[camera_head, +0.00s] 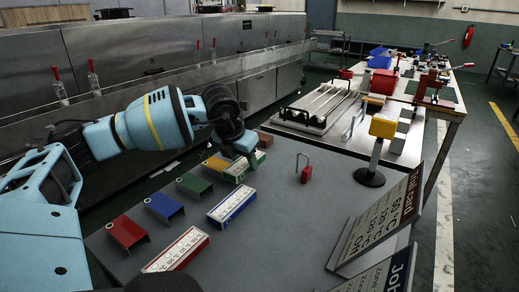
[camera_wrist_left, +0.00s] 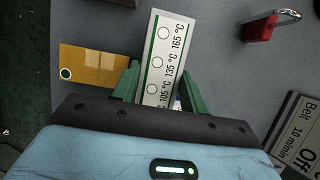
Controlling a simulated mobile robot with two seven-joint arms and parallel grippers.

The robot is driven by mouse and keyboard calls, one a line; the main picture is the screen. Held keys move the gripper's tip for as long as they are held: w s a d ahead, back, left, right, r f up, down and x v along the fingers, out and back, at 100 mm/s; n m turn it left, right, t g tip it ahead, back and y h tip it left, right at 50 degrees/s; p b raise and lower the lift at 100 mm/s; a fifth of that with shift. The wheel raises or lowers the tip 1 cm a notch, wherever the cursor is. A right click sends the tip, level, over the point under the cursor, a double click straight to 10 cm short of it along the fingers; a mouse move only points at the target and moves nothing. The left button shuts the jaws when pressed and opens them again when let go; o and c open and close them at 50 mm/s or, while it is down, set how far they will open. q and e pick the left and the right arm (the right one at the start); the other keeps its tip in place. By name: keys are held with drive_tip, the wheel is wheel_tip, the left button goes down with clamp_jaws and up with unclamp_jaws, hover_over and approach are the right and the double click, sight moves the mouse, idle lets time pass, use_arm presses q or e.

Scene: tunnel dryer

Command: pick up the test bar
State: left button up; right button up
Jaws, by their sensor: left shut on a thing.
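A white test bar with a green edge, round marks and temperature print (camera_wrist_left: 165,55) is between the two green fingers of my left gripper (camera_wrist_left: 160,92) in the left wrist view. The fingers are shut on its sides near the lower end. In the head view my left gripper (camera_head: 244,155) is over this green-edged bar (camera_head: 238,170) on the grey table. I cannot tell whether the bar is clear of the table. Similar bars with a blue edge (camera_head: 232,204) and a red edge (camera_head: 176,251) lie nearer. My right gripper is not in view.
Red (camera_head: 127,231), blue (camera_head: 164,206), green (camera_head: 194,185) and yellow (camera_head: 215,163) bent plates stand left of the bars. A red padlock (camera_head: 306,174) and sign cards (camera_head: 380,222) are to the right. A rack of rods (camera_head: 318,105) is behind. Bare table lies between bars and cards.

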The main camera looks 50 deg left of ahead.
use_arm(q)
drive_tip(key=shift+s+a+r, duration=0.15)
drive_tip(key=shift+s+a, duration=0.15)
drive_tip(key=shift+s, duration=1)
drive_tip(key=shift+s+a+r, duration=0.1)
drive_tip(key=shift+s+a, duration=0.2)
drive_tip(key=shift+s, duration=1.05)
drive_tip(key=shift+s+a+r, duration=0.15)
drive_tip(key=shift+s+a, duration=0.15)
drive_tip(key=shift+s, duration=1)
drive_tip(key=shift+r, duration=0.1)
